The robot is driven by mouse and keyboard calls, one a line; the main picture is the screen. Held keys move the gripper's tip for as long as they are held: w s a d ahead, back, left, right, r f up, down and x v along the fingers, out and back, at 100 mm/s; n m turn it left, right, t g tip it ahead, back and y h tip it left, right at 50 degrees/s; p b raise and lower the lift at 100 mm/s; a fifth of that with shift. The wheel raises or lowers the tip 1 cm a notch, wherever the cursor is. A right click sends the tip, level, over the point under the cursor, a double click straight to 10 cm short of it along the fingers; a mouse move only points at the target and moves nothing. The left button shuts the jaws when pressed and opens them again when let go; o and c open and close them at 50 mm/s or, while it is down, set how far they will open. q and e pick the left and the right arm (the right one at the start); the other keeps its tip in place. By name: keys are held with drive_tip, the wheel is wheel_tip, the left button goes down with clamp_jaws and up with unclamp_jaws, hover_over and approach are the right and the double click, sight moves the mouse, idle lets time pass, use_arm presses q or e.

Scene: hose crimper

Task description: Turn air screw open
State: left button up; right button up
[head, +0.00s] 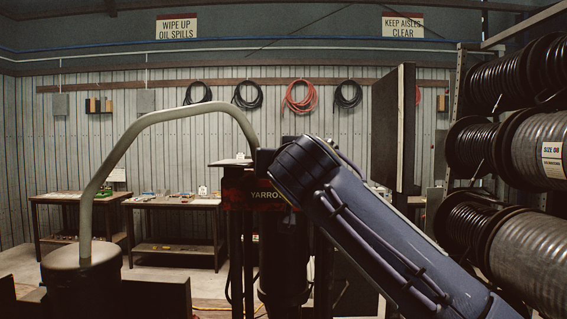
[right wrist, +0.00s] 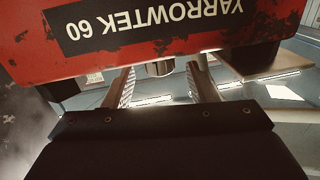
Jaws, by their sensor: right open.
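The red crimper head shows its YARROW label in the head view (head: 266,195), partly behind my right arm. In the right wrist view the red body (right wrist: 150,40) fills the top, its "YARROWTEK 60" label upside down. My right gripper (right wrist: 164,86) is open, its two fingers apart and pointing at the machine. A small pale metal cylinder (right wrist: 160,69) shows beyond and between the fingertips, at the red body's edge; it may be the air screw, but I cannot tell. No contact is clear. My left gripper is out of view.
A thick grey bent pipe (head: 165,112) rises from a dark cylinder (head: 83,275) left of the crimper. A tall dark panel (head: 393,130) stands right of it. Hose reels (head: 535,150) fill the rack at right. Workbenches (head: 172,203) stand behind.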

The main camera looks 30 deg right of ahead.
drive_tip(key=b+v, duration=0.1)
drive_tip(key=v, duration=0.6)
drive_tip(key=shift+b, duration=0.35)
